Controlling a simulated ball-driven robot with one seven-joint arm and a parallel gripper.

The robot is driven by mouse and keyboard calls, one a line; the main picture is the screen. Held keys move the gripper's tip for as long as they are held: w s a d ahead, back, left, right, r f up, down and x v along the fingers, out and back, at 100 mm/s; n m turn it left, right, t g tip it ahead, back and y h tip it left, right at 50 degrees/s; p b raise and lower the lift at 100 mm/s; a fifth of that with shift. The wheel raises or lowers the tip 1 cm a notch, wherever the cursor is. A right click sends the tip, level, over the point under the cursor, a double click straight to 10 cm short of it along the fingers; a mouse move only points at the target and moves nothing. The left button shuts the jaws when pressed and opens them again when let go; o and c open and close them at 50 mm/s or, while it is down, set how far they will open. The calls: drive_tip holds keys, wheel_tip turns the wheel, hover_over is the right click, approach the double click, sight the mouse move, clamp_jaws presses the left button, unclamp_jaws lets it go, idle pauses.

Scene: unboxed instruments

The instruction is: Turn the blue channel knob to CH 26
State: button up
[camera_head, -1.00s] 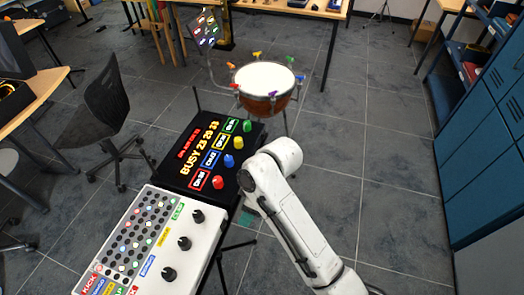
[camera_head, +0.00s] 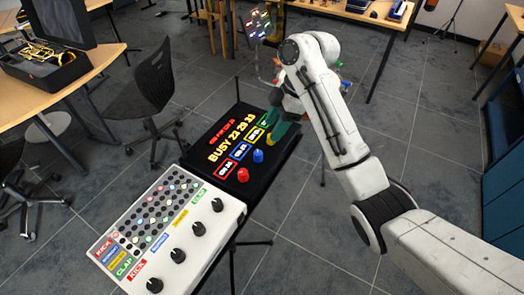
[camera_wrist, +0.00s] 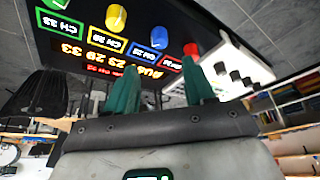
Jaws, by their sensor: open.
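The blue knob (camera_head: 258,155) stands on the black panel (camera_head: 275,165), beside the red knob (camera_head: 243,174). In the wrist view the blue knob (camera_wrist: 158,37) sits between the yellow knob (camera_wrist: 116,15) and the red knob (camera_wrist: 190,48), with a lit blue label (camera_wrist: 140,52) too small to read surely. My gripper (camera_wrist: 160,85) has its two teal fingers apart and nothing between them; the blue knob shows beyond the gap, apart from them.
A red display line and the yellow text "BUSY 23 29 33" (camera_head: 232,136) light the panel. A white drum machine (camera_head: 170,230) with black knobs adjoins the panel's near end. A drum stands behind my arm, mostly hidden. Grey floor (camera_head: 300,250) is clear at right.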

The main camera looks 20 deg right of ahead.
sight(259, 152)
drive_tip(key=p+x, duration=0.1)
drive_tip(key=x, duration=0.9)
drive_tip(key=shift+a+f, duration=0.15)
drive_tip(key=shift+f, duration=0.2)
drive_tip(key=shift+c, duration=0.4)
clamp_jaws()
